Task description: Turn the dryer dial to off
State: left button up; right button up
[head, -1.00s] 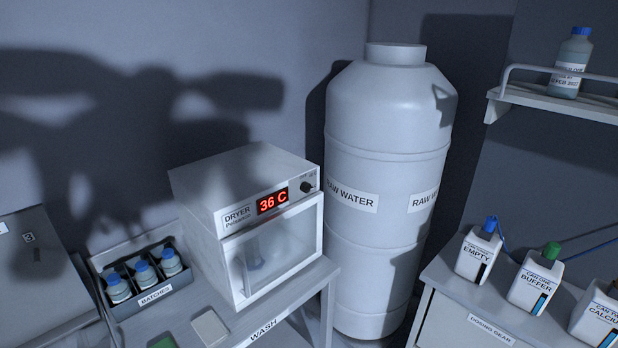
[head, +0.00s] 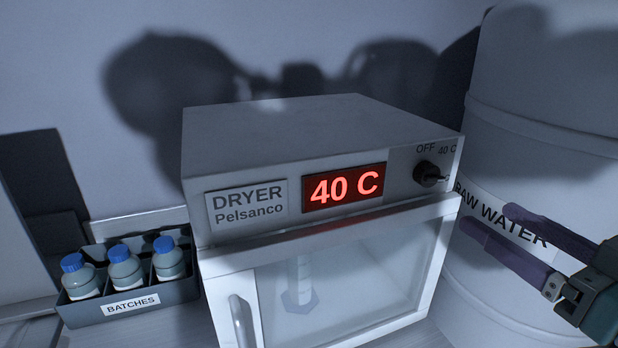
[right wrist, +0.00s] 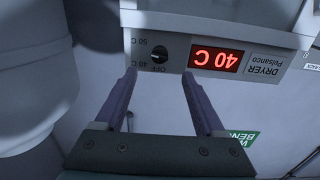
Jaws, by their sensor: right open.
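The dryer (head: 300,135) is a white box with a glass door. Its red display (head: 343,187) reads 40 C. The black dial (head: 428,173) sits at the right of the front panel, below the marks OFF and 40 C, and its pointer is turned to the right, away from OFF. My right gripper (head: 482,227) is open and empty, below and to the right of the dial, apart from it. In the right wrist view the dial (right wrist: 158,57) appears upside down beyond and between the open fingers (right wrist: 157,82). My left gripper is not in view.
The large raw water tank (head: 545,110) stands close to the right of the dryer, behind my right gripper. A batches tray (head: 170,296) with several blue-capped bottles stands left of the dryer. The space in front of the dial is clear.

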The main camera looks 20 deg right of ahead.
aim_at(436, 181)
jog(key=w, duration=0.7)
jog(key=w+p, duration=0.1)
jog(key=w, duration=0.2)
jog(key=shift+w+a, duration=0.2)
jog(key=shift+a, duration=0.2)
grip_shut()
